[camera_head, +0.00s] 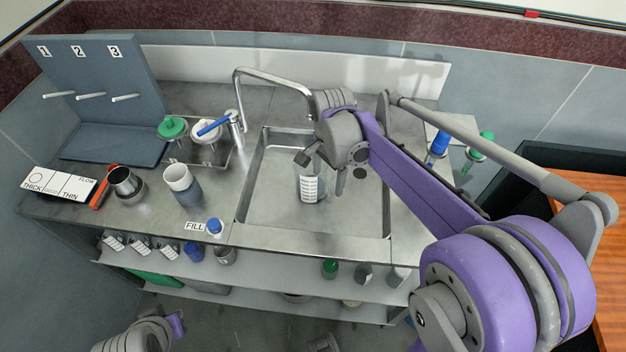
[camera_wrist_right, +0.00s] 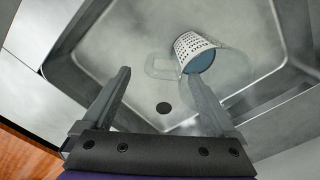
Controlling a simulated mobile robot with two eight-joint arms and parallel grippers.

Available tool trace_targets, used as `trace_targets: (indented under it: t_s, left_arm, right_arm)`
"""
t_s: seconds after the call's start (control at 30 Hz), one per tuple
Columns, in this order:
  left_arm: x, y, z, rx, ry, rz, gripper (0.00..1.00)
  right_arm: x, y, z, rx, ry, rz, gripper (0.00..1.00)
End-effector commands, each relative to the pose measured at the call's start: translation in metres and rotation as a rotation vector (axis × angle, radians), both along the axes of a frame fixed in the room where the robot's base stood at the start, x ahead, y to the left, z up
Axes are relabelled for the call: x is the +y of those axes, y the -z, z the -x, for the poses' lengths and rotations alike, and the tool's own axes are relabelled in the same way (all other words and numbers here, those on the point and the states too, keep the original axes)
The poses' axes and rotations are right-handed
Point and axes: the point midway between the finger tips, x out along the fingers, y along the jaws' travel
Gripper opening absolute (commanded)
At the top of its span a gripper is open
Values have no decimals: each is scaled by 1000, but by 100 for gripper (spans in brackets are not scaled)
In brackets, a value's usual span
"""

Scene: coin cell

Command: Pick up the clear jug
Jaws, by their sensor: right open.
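Only part of my left arm shows, at the bottom left.
A curved faucet (camera_head: 262,72) rises at the sink's back left. A white-and-grey cup (camera_head: 183,186), a steel cup (camera_head: 126,184) and green-lidded jar (camera_head: 173,130) stand on the left counter. Shelves below hold several containers.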

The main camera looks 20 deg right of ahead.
Motion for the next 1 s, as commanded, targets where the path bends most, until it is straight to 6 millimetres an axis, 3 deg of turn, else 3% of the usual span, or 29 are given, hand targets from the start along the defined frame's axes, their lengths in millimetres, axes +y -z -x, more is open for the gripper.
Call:
trace_targets:
  t_s: [0.23,0.57,1.0]
  left_arm:
    - [0,4,1,2,0,0,0]
    - [0,5,1,2,0,0,0]
    - [0,5,1,2,0,0,0]
  right_arm:
    - [0,38,0,0,-1,0,92]
    - [0,44,0,0,-1,0,92]
    - [0,44,0,0,0,0,13]
